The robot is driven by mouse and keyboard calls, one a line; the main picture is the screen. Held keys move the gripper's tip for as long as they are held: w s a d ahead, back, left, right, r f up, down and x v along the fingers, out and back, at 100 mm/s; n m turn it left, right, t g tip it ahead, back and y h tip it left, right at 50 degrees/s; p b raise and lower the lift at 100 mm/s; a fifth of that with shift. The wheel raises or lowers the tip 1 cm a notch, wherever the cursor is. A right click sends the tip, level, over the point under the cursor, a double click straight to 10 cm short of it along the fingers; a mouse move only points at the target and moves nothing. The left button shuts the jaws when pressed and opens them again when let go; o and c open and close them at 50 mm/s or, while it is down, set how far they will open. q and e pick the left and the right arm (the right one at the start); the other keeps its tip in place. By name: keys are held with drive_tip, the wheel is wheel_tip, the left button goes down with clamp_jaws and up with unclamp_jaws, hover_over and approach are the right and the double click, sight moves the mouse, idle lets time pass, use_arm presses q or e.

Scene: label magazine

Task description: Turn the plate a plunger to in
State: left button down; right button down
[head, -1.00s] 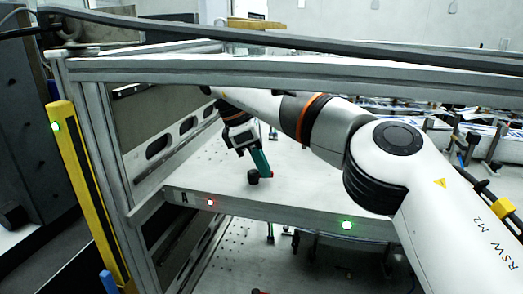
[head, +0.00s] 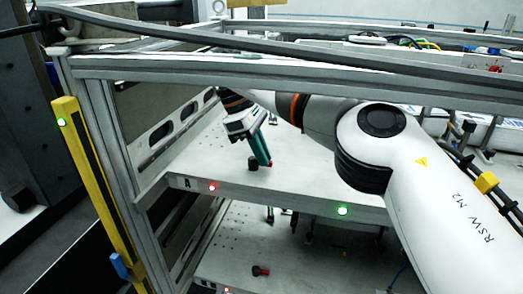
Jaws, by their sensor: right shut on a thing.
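Plate A (head: 210,160) is a pale shelf plate in the metal frame, with the letter A on its front edge. The plate A plunger is a small dark knob (head: 253,165) standing near that edge, with a bit of red by it. My right gripper (head: 262,161) reaches down from above, its teal fingers shut on the plunger. The fingers hide part of the knob, and I cannot tell which way it is turned. My left gripper is out of view.
Plate A's edge has a red light (head: 212,188) and a green light (head: 342,211). A lower plate (head: 225,250) bears another dark-and-red plunger (head: 261,271). Frame bars (head: 290,72) cross above my arm. A yellow post (head: 92,175) stands left.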

drive_tip(key=shift+r, duration=0.1)
drive_tip(key=c, duration=1.5)
unclamp_jaws()
